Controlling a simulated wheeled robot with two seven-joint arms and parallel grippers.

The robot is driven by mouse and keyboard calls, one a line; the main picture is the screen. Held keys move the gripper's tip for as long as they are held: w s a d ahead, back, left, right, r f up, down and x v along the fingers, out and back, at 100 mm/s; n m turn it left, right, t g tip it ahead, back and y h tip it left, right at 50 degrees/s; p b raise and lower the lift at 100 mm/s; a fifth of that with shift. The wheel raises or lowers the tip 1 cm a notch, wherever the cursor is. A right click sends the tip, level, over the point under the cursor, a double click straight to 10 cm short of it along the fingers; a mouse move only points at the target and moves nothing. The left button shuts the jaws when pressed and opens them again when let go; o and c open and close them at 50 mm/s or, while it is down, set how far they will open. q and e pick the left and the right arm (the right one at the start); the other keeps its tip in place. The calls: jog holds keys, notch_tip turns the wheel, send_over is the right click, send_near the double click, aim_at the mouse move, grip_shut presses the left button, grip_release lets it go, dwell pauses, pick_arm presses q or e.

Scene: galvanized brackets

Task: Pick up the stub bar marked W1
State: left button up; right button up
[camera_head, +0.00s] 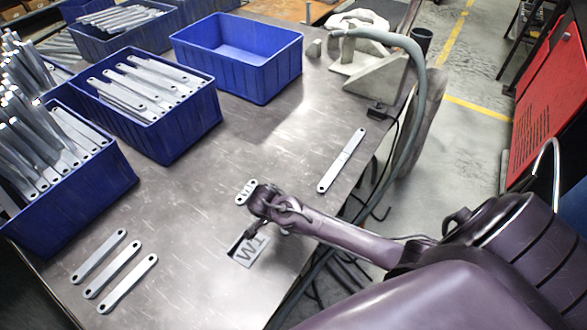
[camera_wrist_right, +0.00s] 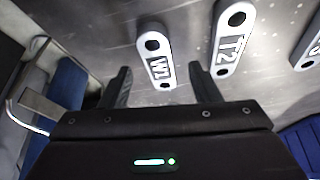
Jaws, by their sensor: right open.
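The stub bar marked W1 (camera_wrist_right: 158,66) is a short pale metal bar with a dark hole at each end. In the right wrist view it lies on the table, between the lines of my two fingers. My right gripper (camera_wrist_right: 159,76) is open and empty, its left and right fingers apart from the bar. The stub bar marked T2 (camera_wrist_right: 231,42) lies just right of W1, outside the right finger. In the head view my right gripper (camera_head: 252,208) is over the table beside small pale stub bars (camera_head: 246,187), partly hiding them; their marks are unreadable there. My left gripper is not in view.
A third stub bar (camera_wrist_right: 309,50) shows at the wrist view's right edge. Several longer bars lie on the table, one at right (camera_head: 342,160). An empty blue bin (camera_head: 277,82) and a filled one (camera_head: 182,138) stand behind. A grey hose (camera_head: 421,100) arches at right.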

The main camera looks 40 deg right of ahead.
jog(key=shift+x, duration=0.8)
jog(key=shift+d, duration=0.1)
jog(key=c, duration=1.1)
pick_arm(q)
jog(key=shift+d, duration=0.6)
pick_arm(e)
jog(key=shift+c, duration=0.4)
jog(key=shift+r, duration=0.1)
